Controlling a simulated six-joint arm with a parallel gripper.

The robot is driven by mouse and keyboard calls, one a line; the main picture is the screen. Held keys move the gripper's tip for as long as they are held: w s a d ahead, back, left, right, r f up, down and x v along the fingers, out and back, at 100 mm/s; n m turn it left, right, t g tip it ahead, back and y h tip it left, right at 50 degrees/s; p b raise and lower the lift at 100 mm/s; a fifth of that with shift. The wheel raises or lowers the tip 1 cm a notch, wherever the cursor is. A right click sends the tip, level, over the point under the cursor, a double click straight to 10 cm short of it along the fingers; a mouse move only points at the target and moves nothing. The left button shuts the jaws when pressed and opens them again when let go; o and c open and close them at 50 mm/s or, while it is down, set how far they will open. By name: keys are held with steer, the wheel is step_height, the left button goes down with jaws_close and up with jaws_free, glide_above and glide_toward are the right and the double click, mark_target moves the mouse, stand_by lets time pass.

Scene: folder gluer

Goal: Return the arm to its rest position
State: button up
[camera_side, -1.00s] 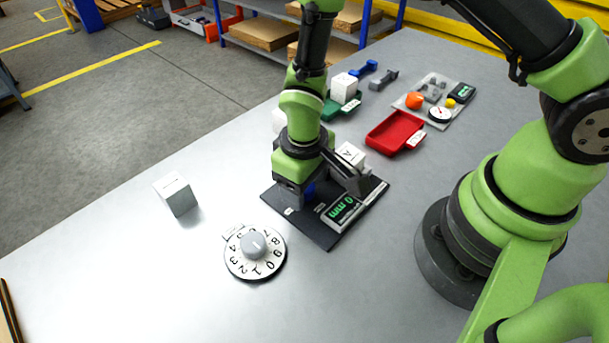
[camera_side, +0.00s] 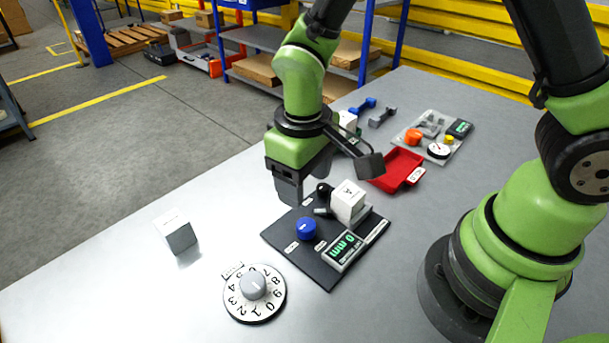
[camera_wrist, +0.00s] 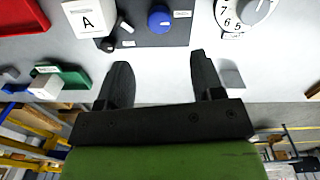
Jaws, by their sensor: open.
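My gripper (camera_side: 288,190) is above the black fixture board, up and to the left of its blue knob in the side view. In the wrist view its two fingers (camera_wrist: 160,82) are spread with nothing between them. The black board (camera_side: 287,253) lies on the table and carries a blue knob (camera_side: 306,229), a display reading 0 mm (camera_side: 343,250), and a white cube marked A (camera_side: 348,201). The knob and cube also show at the top of the wrist view. My gripper touches none of them.
A numbered dial (camera_side: 254,292) and a plain white cube (camera_side: 176,232) stand at the left. A red tray (camera_side: 397,170) and a mat with small parts (camera_side: 445,133) lie behind. A green tray (camera_wrist: 71,77) holds another cube.

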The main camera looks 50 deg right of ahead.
steer(key=shift+r, duration=0.1)
steer(key=s+d+r+m+t+y, duration=0.1)
steer(key=d+r, duration=0.1)
steer(key=r, duration=0.4)
steer(key=s+d+r+m+t, duration=0.1)
steer(key=d+r+m+t, duration=0.1)
steer(key=r, duration=0.4)
steer(key=s+d+r+m+t+y, duration=0.1)
steer(key=s+d+r+m+t, duration=0.1)
steer(key=s+r, duration=0.5)
steer(key=s+d+t, duration=0.1)
steer(key=s+t, duration=0.1)
steer(key=s, duration=0.1)
steer(key=shift+r+m, duration=0.15)
steer(key=shift+m, duration=0.15)
steer(key=shift+a, duration=0.1)
stand_by(1.9)
